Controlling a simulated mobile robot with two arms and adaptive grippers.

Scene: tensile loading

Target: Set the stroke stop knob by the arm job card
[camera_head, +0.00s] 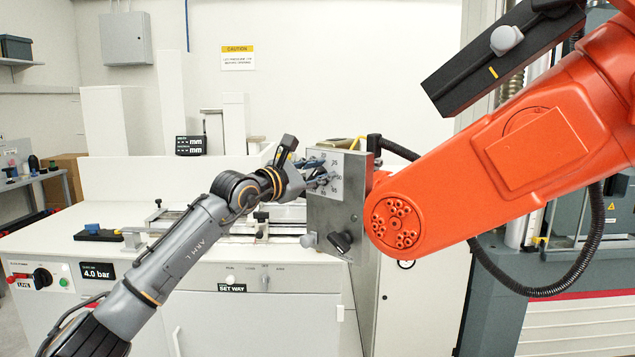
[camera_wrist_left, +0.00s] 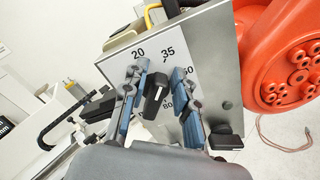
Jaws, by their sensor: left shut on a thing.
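The stroke stop knob (camera_wrist_left: 156,95) is black with a short white mark. It sits on a pale dial face with the numbers 20, 35, 50 and 80; the lower part is partly hidden. Its upper end leans roughly toward 35. The dial is on a grey metal plate (camera_head: 338,212), beside the orange arm in the head view. My left gripper (camera_head: 318,178) reaches the dial from the left. In the left wrist view its blue fingers (camera_wrist_left: 158,100) stand on either side of the knob, shut on it. My right gripper is not in view. I cannot make out a job card.
The large orange arm (camera_head: 500,160) stands right of the plate. Below is a white bench (camera_head: 180,250) with a rail, a "4.0 bar" display (camera_head: 97,272) and a "SET WAY" label (camera_head: 232,288).

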